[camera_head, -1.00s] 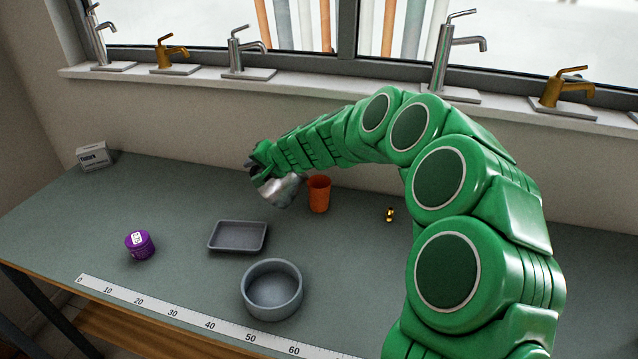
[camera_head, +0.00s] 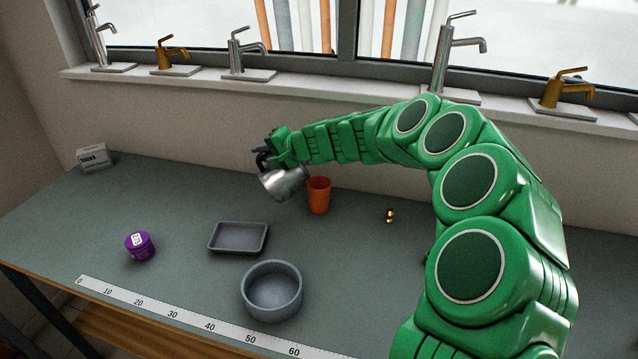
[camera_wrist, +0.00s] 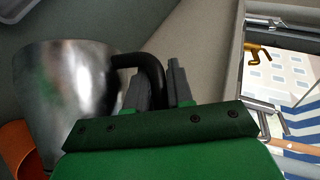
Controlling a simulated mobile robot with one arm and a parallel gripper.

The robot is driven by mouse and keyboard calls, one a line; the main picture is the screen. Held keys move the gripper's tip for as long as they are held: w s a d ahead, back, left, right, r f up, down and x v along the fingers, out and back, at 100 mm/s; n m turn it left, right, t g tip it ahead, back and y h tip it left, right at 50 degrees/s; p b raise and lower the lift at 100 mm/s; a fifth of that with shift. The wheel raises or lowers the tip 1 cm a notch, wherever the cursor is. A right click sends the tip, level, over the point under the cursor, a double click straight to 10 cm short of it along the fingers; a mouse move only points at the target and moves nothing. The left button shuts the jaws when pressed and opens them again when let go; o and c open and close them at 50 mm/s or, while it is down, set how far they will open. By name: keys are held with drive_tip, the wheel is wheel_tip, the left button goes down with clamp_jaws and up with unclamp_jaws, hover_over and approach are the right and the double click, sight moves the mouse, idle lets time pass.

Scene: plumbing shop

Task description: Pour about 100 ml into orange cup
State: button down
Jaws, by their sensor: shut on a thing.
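An orange cup (camera_head: 319,196) stands upright on the grey-green bench. A shiny metal jug (camera_head: 284,184) with a dark handle is held in the air just left of the cup, tilted toward it. My gripper (camera_head: 264,160) is shut on the jug's handle. In the wrist view the jug (camera_wrist: 65,95), its black handle (camera_wrist: 152,75) at my gripper's (camera_wrist: 160,88) fingers, and part of the orange cup (camera_wrist: 18,150) at lower left all show. The inside of the jug and any stream of liquid cannot be seen.
A small brass fitting (camera_head: 390,215) lies right of the cup. A ruler strip (camera_head: 185,314) runs along the front edge. Several taps line the sill behind.

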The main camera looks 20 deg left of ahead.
drive_tip(key=shift+w+d+r, duration=0.1)
drive_tip(key=shift+d+r, duration=0.05)
drive_tip(key=shift+r, duration=0.1)
drive_tip(key=shift+w+d+r+m+y+b, duration=0.3)
drive_tip(key=shift+w+d+r+m+y, duration=0.15)
drive_tip(key=shift+d+r+y, duration=0.2)
drive_tip(key=shift+w+d+r+b, duration=0.2)
drive_tip(key=shift+r+b, duration=0.1)
drive_tip(key=shift+b, duration=0.5)
drive_tip(key=shift+w+d+r+m+g+y+b, duration=0.15)
drive_tip(key=shift+w+d+r+m+y+b, duration=0.3)
drive_tip(key=shift+d+b, duration=0.2)
drive_tip(key=shift+w+d+r+m+g+y+b, duration=0.2)
drive_tip(key=shift+w+d+r+y+b, duration=0.1)
drive_tip(key=shift+w+d+b, duration=0.35)
idle(1.0)
drive_tip(key=shift+s, duration=0.15)
